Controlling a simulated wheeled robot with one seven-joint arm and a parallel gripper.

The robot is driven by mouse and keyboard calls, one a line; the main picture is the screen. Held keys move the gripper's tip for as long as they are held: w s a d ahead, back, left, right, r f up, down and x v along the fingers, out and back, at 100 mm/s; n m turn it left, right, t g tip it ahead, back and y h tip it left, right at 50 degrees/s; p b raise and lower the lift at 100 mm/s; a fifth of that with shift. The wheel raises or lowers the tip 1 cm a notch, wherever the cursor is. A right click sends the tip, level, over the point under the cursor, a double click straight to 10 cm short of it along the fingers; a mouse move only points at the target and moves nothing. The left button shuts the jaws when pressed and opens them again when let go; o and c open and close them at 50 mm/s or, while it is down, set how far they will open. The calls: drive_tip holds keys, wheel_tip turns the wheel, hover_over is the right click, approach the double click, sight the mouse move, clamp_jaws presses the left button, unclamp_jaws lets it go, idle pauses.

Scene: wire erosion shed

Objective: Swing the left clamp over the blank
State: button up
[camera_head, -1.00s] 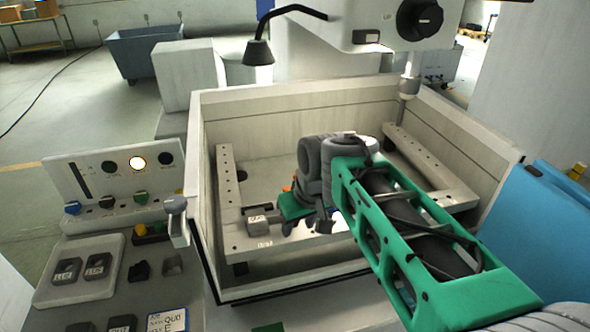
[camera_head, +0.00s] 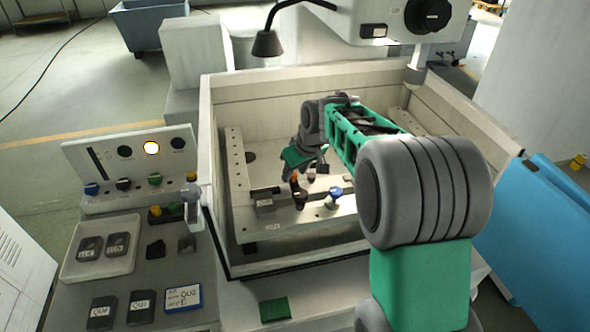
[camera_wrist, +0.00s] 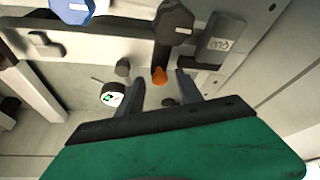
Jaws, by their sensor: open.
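The left clamp has a black knob (camera_head: 300,200) beside a labelled grey block (camera_head: 265,203) on the tank's front rail. An orange tip (camera_head: 295,175) stands by this knob. In the wrist view the black knob (camera_wrist: 173,18), labelled block (camera_wrist: 224,38) and orange tip (camera_wrist: 159,76) show ahead of my gripper. My gripper (camera_wrist: 158,88) is open, with the orange tip in line with the gap between its fingers. I cannot tell whether they touch it. A blue knob (camera_head: 335,192) stands to the right. I cannot make out the blank clearly.
The tank wall (camera_head: 212,165) encloses the work area. The machine head (camera_head: 400,18) and a dark lamp (camera_head: 267,43) hang above the back. A control panel (camera_head: 130,160) stands left of the tank. In the wrist view a white round dial (camera_wrist: 112,94) lies near the left finger.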

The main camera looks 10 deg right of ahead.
drive_tip(key=shift+c, duration=0.2)
clamp_jaws()
idle(1.1)
